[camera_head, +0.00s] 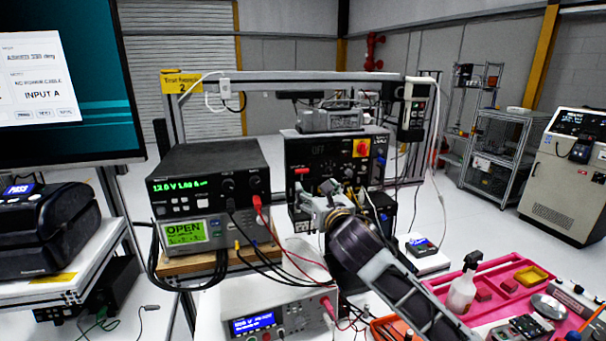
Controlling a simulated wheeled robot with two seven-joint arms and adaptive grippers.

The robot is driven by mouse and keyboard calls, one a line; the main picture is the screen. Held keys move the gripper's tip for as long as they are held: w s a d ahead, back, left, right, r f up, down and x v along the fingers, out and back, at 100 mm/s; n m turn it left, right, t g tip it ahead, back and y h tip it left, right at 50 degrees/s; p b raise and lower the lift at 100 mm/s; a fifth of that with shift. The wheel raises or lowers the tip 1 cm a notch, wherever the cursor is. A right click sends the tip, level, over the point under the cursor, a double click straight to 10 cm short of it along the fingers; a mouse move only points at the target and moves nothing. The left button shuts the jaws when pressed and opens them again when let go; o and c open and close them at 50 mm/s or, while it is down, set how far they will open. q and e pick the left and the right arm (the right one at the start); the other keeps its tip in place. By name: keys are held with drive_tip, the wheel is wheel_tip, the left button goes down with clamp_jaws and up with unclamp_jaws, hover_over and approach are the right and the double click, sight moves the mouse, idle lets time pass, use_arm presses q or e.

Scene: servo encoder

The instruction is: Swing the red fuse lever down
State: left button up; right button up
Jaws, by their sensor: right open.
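A black control box (335,153) stands on the bench in the middle, its front panel facing me. A small red part (301,171) on the left of its panel looks like the fuse lever; it is too small to tell its exact position. A red knob on a yellow plate (361,148) sits at the panel's upper right. My right gripper (313,201) is open in front of the lower panel, just below the red part. I cannot tell whether it touches anything. It and its arm hide the panel's lower part. My left gripper is not in view.
Stacked bench instruments (210,185) with red and black leads stand left of the box. Another meter (268,320) is at the front. A pink tray (483,312) with a spray bottle (462,290) lies at right. Cables hang near my right gripper.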

sight(303, 172)
drive_tip(key=shift+w+a+p, duration=0.45)
drive_tip(key=shift+w+p, duration=0.05)
drive_tip(key=shift+w, duration=1.7)
drive_tip(key=shift+w+a+p, duration=0.4)
drive_tip(key=shift+w+p, duration=0.1)
drive_tip(key=shift+w, duration=1.7)
drive_tip(key=shift+w+a+p, duration=0.45)
drive_tip(key=shift+w+p, duration=0.05)
drive_tip(key=shift+w, duration=1.7)
drive_tip(key=shift+c, duration=0.3)
drive_tip(key=c, duration=1.5)
